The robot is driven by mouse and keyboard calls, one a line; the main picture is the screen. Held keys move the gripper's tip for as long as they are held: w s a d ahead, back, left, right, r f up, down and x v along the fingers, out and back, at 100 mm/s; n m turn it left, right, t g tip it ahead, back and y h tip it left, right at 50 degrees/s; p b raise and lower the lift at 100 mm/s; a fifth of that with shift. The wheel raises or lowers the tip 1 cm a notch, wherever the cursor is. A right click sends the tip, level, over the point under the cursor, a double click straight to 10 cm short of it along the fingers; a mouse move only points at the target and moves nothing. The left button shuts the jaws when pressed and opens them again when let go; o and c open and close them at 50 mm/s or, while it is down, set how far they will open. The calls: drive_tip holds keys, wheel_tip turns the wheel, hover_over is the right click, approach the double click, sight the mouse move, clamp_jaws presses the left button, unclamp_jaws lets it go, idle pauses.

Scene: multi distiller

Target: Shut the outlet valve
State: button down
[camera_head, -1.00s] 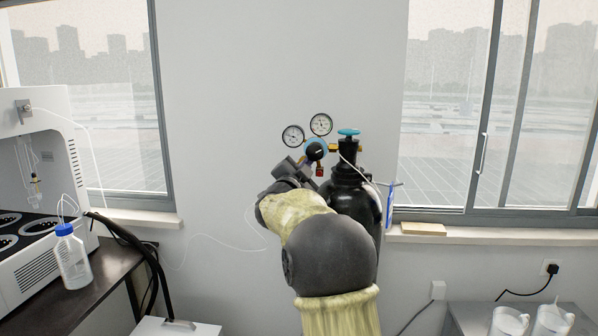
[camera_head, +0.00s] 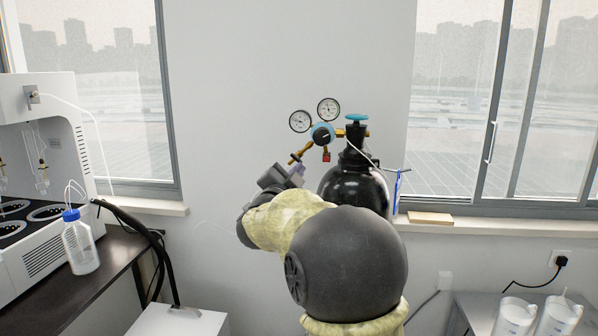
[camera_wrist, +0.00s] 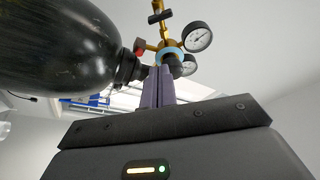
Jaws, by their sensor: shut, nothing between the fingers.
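A black gas cylinder (camera_head: 352,187) stands by the wall in the head view, with a teal handwheel (camera_head: 357,118) on top. Its brass regulator has a blue round knob (camera_head: 322,135), two dial gauges (camera_head: 300,121) and a red part (camera_head: 326,156). A brass outlet fitting (camera_head: 300,153) slants down to the left from the regulator. My gripper (camera_head: 297,172) is just below this fitting. In the wrist view my purple fingers (camera_wrist: 158,85) are together and empty, pointing at the regulator (camera_wrist: 171,57). They overlap its lower part there, so contact cannot be told.
A white machine (camera_head: 40,190) and a blue-capped bottle (camera_head: 80,245) stand on the dark bench at left. Black hoses (camera_head: 150,240) hang beside it. A windowsill (camera_head: 490,226) and a table with white jugs (camera_head: 515,318) are at right. A thin white tube runs by the cylinder.

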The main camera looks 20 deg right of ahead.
drive_tip(key=s+a+f+n+g+y, duration=0.1)
drive_tip(key=s+a+f+n+y, duration=0.2)
drive_tip(key=a+f+n+y, duration=0.5)
drive_tip(key=s+a+f+n+g+y, duration=0.1)
drive_tip(key=s+a+f+n+y, duration=0.3)
drive_tip(key=f, duration=0.7)
drive_tip(key=s+a+f+n+g+y, duration=0.1)
drive_tip(key=s+f+n+g, duration=0.2)
drive_tip(key=s, duration=0.7)
drive_tip(key=s+a+f+n+g+y, duration=0.1)
drive_tip(key=s+a+f+n+g, duration=0.1)
drive_tip(key=s+f+g, duration=0.5)
drive_tip(key=s+f+n, duration=0.1)
drive_tip(key=s+f, duration=0.3)
drive_tip(key=f, duration=0.1)
drive_tip(key=shift+s+f+y, duration=0.2)
drive_tip(key=shift+s+y, duration=0.1)
drive_tip(key=shift+w+d, duration=0.15)
